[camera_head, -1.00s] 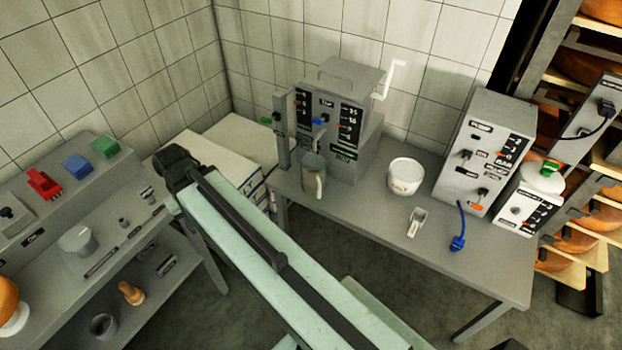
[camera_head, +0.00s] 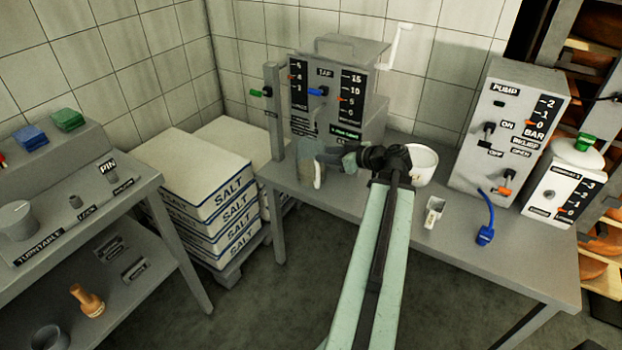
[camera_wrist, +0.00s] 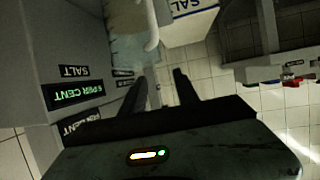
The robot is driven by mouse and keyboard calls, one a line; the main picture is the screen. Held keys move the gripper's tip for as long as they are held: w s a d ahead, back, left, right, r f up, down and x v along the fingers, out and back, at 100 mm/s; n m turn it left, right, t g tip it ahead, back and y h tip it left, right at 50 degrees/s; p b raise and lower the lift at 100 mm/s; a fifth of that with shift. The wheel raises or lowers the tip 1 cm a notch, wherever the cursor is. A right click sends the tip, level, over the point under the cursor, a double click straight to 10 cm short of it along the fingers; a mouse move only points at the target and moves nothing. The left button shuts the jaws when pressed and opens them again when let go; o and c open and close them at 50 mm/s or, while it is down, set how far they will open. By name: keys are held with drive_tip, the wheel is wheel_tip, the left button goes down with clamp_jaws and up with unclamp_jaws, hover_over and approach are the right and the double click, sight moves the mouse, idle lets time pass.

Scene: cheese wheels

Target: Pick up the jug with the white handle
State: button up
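The jug (camera_head: 311,172) is a grey, partly see-through vessel with a white handle (camera_head: 317,176). It stands at the left end of the grey table (camera_head: 480,250), in front of the grey control box. In the head view, my gripper (camera_head: 328,156) is beside the jug's right side and covers part of its upper body. In the wrist view, the two dark fingers are apart with nothing between them (camera_wrist: 160,78). The jug (camera_wrist: 125,30) and its white handle (camera_wrist: 151,25) show beyond the fingertips, cut off by the top edge. I cannot tell whether a finger touches it.
The control box (camera_head: 345,90) stands close behind the jug. A white tub (camera_head: 424,165), a scoop (camera_head: 434,212), a blue-handled hose end (camera_head: 486,230) and the pump box (camera_head: 510,125) are to the right. Salt sacks (camera_head: 215,190) are stacked left of the table.

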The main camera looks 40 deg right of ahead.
drive_tip(key=b, duration=0.3)
approach(298, 153)
drive_tip(key=x, duration=0.4)
drive_tip(key=b+x, duration=0.1)
drive_tip(key=x, duration=0.1)
drive_tip(key=b+x, duration=0.1)
drive_tip(key=x, duration=0.1)
drive_tip(key=shift+w+d+f, duration=0.2)
drive_tip(key=shift+d+f, duration=0.1)
clamp_jaws()
idle(0.8)
